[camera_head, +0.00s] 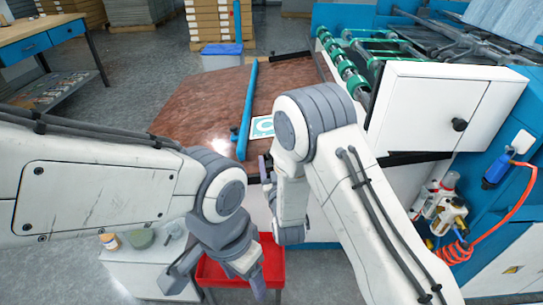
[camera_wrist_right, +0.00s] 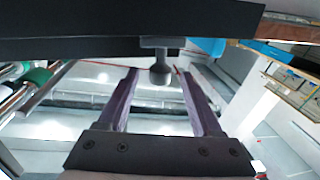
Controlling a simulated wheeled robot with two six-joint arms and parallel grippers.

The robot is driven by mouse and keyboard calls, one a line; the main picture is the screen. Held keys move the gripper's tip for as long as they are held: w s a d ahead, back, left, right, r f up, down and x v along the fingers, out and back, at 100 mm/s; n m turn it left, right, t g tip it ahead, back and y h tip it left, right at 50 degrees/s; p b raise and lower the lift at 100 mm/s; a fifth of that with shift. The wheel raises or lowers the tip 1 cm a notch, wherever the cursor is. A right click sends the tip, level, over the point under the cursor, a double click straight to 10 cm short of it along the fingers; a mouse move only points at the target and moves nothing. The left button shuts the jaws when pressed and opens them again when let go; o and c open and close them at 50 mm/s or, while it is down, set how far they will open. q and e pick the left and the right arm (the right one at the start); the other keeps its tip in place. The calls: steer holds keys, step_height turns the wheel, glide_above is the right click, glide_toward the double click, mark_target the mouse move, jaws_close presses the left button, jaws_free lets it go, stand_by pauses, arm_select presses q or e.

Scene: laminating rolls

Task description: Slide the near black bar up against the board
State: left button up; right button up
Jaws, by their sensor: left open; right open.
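A black bar (camera_wrist_right: 90,32) spans the top of the right wrist view, with a dark round knob (camera_wrist_right: 160,76) hanging under it. My right gripper (camera_wrist_right: 160,72) is open, with its purple fingers on either side of the knob; I cannot tell if they touch it. In the head view the right gripper (camera_head: 266,170) is at the table's near edge, mostly hidden by its own arm. A white board with a teal print (camera_head: 262,127) lies on the brown table (camera_head: 195,105), partly hidden by my right arm. My left gripper (camera_head: 216,283) is open and empty, low in front of the table.
A blue bar (camera_head: 247,112) runs lengthwise over the table, left of the printed board. A red tray (camera_head: 268,262) and a white cabinet (camera_head: 140,268) stand below, near my left gripper. A white machine housing (camera_head: 425,105) with green rollers (camera_head: 343,64) bounds the right side.

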steer(key=shift+w+a, duration=0.15)
steer(key=shift+w, duration=0.7)
steer(key=shift+w+a, duration=0.1)
steer(key=shift+w, duration=0.7)
steer(key=shift+c, duration=0.3)
jaws_close()
